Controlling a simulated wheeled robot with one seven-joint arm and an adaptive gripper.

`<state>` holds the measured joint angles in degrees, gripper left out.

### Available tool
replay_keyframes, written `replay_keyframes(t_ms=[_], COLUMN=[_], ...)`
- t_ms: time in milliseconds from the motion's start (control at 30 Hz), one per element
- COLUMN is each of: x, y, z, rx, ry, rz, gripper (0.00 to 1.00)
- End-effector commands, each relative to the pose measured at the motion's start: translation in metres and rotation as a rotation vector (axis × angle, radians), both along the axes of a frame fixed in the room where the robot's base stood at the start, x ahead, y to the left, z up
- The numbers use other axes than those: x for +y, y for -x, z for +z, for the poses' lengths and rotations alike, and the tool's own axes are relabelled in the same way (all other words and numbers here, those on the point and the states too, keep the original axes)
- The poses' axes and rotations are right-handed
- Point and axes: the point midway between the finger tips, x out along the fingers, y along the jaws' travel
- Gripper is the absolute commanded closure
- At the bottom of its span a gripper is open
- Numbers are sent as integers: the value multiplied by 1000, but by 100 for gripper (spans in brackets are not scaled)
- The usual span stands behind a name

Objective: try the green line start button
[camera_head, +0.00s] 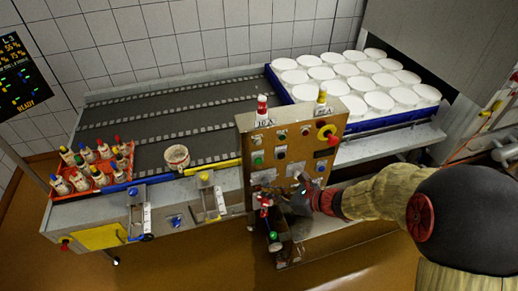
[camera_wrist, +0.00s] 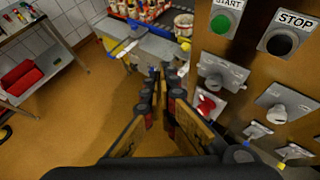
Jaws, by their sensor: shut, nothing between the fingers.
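The control box (camera_head: 300,118) is brown-orange and stands at the front of the conveyor in the head view. Its green button (camera_head: 258,161) sits at the left of the panel. In the wrist view the green button (camera_wrist: 222,22) is at the top right, under a label reading START. My gripper (camera_head: 299,196) is in front of the lower part of the box in the head view. In the wrist view the fingers of my gripper (camera_wrist: 164,76) are together and empty, left of and below the green button, apart from it. The button's face is unobstructed.
A black STOP button (camera_wrist: 280,43) is right of the green one. Metal-plated switches (camera_wrist: 222,72), one red, lie below. Bottles in a red crate (camera_head: 125,178), a tub (camera_head: 177,158) and white moulds (camera_head: 380,101) stand on the line.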

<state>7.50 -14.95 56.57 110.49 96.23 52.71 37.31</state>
Motion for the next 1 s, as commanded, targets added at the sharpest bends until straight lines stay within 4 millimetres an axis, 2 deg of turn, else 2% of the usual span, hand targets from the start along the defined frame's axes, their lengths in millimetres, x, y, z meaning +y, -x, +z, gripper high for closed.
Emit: replay_keyframes(t_ms=[200, 667, 1000], x=[-10, -10, 1], y=[-13, -18, -54], z=[-7, -9, -9], rx=[90, 94, 92], ry=[-85, -90, -89], rz=[-140, -148, -146], gripper=[100, 100, 100])
